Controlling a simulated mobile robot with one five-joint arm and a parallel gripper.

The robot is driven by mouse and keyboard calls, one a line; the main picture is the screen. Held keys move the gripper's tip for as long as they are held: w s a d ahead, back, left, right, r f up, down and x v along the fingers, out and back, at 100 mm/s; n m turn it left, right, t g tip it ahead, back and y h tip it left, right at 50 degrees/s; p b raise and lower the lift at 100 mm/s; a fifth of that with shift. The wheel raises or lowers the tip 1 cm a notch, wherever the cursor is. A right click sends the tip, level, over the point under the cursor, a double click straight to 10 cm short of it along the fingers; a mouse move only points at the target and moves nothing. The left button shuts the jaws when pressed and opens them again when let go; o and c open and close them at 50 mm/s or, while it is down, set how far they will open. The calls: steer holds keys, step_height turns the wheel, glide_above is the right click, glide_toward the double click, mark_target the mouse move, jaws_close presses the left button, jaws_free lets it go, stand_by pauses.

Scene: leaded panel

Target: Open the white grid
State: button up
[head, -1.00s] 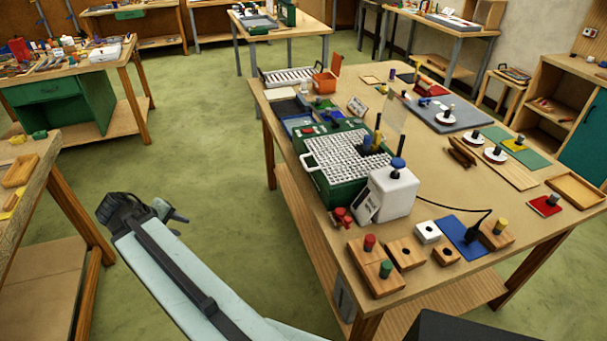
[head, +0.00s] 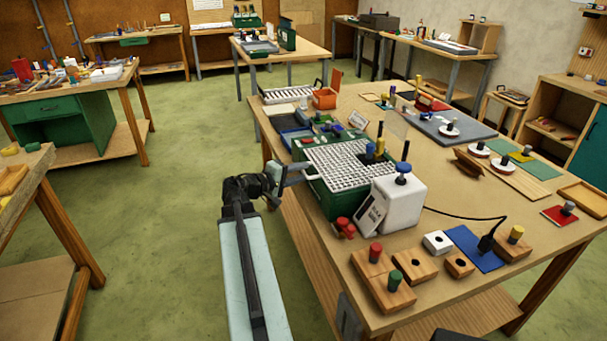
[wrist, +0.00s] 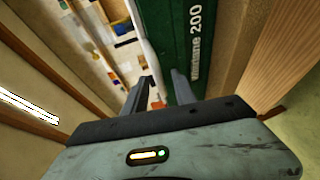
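The white grid (head: 345,163) lies flat on top of a green box (head: 330,200) at the left edge of the workbench. A white loop handle showed at its left edge earlier; my gripper now hides that spot in the head view. My gripper (head: 302,172) is at the box's left side, by the grid's edge. In the wrist view my gripper (wrist: 167,84) has its two dark fingers apart, pointing at the lettered green side of the box (wrist: 188,45). A white bar (wrist: 146,45) runs down toward the gap between the fingers. I cannot tell whether they touch it.
A white container (head: 395,203) with a blue knob stands close at the grid's front right. Yellow and blue-topped items (head: 374,150) stand at the grid's right part. Red knobs (head: 344,228) lie in front of the box. The floor to the left is clear.

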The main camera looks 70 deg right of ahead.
steer(key=shift+x, duration=0.75)
jaws_close()
stand_by(0.8)
